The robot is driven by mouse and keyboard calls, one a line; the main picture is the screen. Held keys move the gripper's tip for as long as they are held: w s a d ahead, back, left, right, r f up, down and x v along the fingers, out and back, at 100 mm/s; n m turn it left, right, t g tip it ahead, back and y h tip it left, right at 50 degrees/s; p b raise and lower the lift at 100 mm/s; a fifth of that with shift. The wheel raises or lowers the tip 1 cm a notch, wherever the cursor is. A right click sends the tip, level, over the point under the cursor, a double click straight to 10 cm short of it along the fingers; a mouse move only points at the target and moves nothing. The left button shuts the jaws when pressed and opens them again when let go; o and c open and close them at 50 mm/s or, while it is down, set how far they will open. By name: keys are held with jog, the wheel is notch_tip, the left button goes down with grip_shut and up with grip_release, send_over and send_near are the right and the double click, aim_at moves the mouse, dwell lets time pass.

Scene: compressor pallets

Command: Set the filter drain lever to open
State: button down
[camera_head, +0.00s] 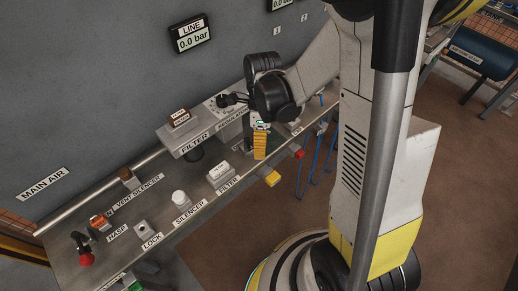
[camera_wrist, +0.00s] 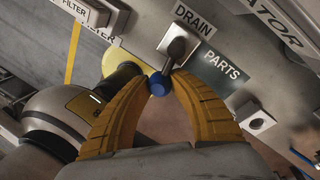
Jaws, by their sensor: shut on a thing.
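The filter drain lever (camera_wrist: 174,52) shows in the wrist view, mounted on a pale square plate below the DRAIN label (camera_wrist: 194,20). Its dark arm slants down-left and ends in a blue knob (camera_wrist: 157,86). My gripper (camera_wrist: 158,82) has its two yellow fingers closed on the blue knob from both sides. In the head view my gripper (camera_head: 260,144) points down over the front edge of the bench, right of the FILTER housing (camera_head: 193,142). The drain lever is hidden there behind my gripper and arm.
A PARTS label (camera_wrist: 222,70) and a square socket fitting (camera_wrist: 255,120) sit right of the lever. Brown floor (camera_head: 250,215) is clear in front.

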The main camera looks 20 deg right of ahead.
jog(key=n, duration=0.1)
jog(key=w+d+n, duration=0.1)
jog(key=n, duration=0.1)
jog(key=shift+d+n+h, duration=0.15)
jog(key=shift+n+h, duration=0.15)
jog(key=n, duration=0.1)
jog(key=w+n, duration=0.1)
jog(key=shift+d+n+h+b, duration=0.3)
jog(key=shift+n, duration=0.1)
jog(key=n, duration=0.1)
jog(key=w+n, duration=0.1)
jog(key=shift+d+n, duration=0.25)
jog(key=shift+n, duration=0.05)
jog(key=shift+w+d+n+h, duration=0.1)
jog(key=shift+w+n+h, duration=0.25)
jog(key=shift+n, duration=0.55)
jog(key=shift+w+n+h, duration=0.15)
jog(key=shift+w+n, duration=0.3)
jog(key=shift+n, duration=0.45)
jog(key=c, duration=1.1)
grip_release()
jog(key=shift+c, duration=0.2)
jog(key=shift+w+r, duration=0.1)
